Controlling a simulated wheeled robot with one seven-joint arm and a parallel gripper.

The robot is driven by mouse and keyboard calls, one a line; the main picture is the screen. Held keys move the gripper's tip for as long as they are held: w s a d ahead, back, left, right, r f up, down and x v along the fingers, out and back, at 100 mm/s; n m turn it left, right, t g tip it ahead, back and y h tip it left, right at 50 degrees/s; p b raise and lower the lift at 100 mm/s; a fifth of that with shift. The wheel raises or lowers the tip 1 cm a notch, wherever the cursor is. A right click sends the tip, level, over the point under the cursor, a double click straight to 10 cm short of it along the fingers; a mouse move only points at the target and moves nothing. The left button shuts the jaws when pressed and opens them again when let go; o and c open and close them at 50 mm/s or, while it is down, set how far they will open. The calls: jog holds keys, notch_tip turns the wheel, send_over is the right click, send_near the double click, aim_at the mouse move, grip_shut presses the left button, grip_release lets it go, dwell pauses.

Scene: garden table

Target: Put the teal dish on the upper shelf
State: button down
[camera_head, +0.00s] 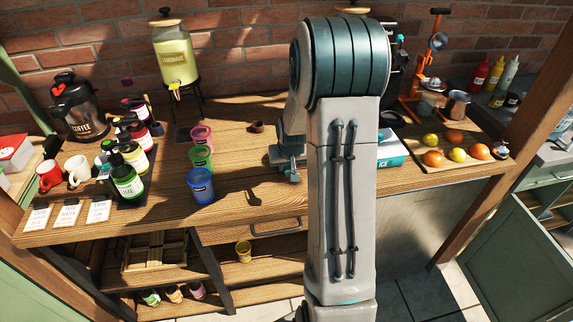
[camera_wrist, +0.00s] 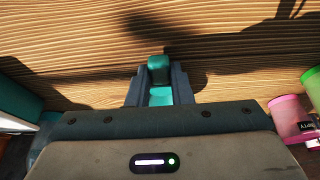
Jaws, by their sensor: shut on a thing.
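My gripper (camera_head: 290,168) is low over the wooden table, left of my upright arm in the head view. I cannot tell which surface is the upper shelf. An open shelf (camera_head: 275,272) shows under the tabletop.
Pink (camera_head: 201,135), green (camera_head: 200,157) and blue (camera_head: 201,183) cups stand left of my gripper. An ICE box (camera_head: 392,152) is right of my arm. The table front is mostly clear.

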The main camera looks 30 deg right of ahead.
jog(key=shift+f, duration=0.15)
jog(key=c, duration=1.3)
grip_release()
jog(key=shift+r, duration=0.35)
jog(key=b+v, duration=0.1)
jog(key=v, duration=1)
jog(key=s+a+r+n, duration=0.1)
jog(key=s+a+r, duration=0.2)
jog(key=s+a, duration=0.4)
jog(key=s+a+r+n+y, duration=0.1)
jog(key=s+a+r+n, duration=0.1)
jog(key=s+a, duration=0.6)
jog(key=s+r, duration=0.1)
jog(key=s, duration=0.3)
jog(key=shift+s+g, duration=0.25)
jog(key=shift+g, duration=0.15)
jog(key=shift+s+a+f, duration=0.1)
jog(key=shift+s+a, duration=0.1)
jog(key=shift+s, duration=0.2)
jog(key=shift+c, duration=0.5)
jog(key=shift+d, duration=0.1)
